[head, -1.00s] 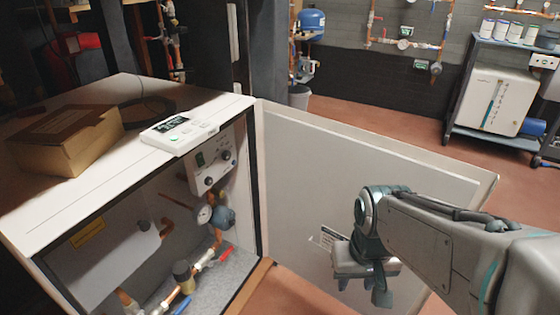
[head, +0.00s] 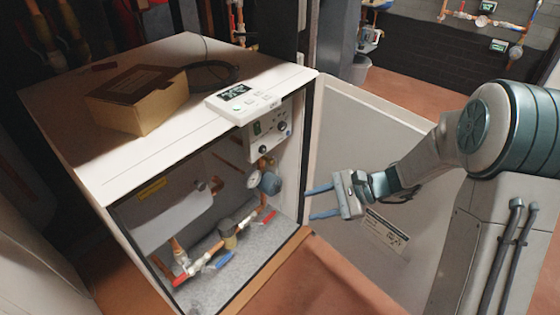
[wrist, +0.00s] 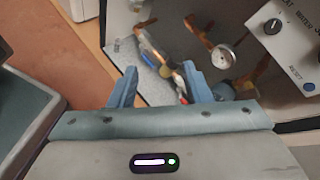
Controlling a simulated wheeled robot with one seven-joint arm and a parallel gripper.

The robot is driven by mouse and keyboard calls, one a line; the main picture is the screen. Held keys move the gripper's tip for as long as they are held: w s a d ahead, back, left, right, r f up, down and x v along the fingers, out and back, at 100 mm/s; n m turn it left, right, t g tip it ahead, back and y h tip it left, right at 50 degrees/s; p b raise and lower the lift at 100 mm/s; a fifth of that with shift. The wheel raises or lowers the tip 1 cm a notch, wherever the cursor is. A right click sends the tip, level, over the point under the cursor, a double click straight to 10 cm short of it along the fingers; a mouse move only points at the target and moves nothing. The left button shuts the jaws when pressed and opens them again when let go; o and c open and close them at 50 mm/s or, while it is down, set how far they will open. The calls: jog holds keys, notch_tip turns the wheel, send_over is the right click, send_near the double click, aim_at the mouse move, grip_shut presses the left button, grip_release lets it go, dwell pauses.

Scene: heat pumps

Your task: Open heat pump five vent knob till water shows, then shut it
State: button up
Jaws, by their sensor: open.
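A white heat pump cabinet (head: 150,150) stands open on its front side. Inside are a pressure gauge (head: 253,181), copper pipes, a control panel with dark knobs (head: 270,130), and valves with red (head: 267,217) and blue (head: 219,261) handles. I cannot tell which part is the vent knob, and no number five is readable. My gripper (head: 310,204) is open and empty, in front of the open cabinet, its blue fingers pointing left toward the valves. In the wrist view its fingers (wrist: 160,86) are apart, with the gauge (wrist: 222,58) and pipes beyond them.
The open cabinet door (head: 355,130) stands behind my gripper. A cardboard box (head: 138,98), a cable (head: 212,74) and a white controller (head: 243,102) lie on the cabinet top. The floor in front (head: 320,285) looks clear.

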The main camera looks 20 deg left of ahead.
jog(key=w+a+f+m+t+y+p, duration=0.1)
jog(key=w+a+f+m+t+y, duration=0.3)
jog(key=w, duration=0.4)
jog(key=m+t+p, duration=0.1)
jog(key=m+t, duration=0.4)
jog(key=m, duration=0.4)
send_near(273, 163)
jog(key=shift+y, duration=0.3)
jog(key=b+x, duration=0.1)
jog(key=x, duration=0.1)
jog(key=b+x, duration=0.1)
jog(key=x, duration=0.2)
jog(key=b+x, duration=0.2)
jog(key=x, duration=0.1)
jog(key=shift+a+f, duration=0.1)
jog(key=shift+f, duration=0.25)
jog(key=shift+t, duration=0.3)
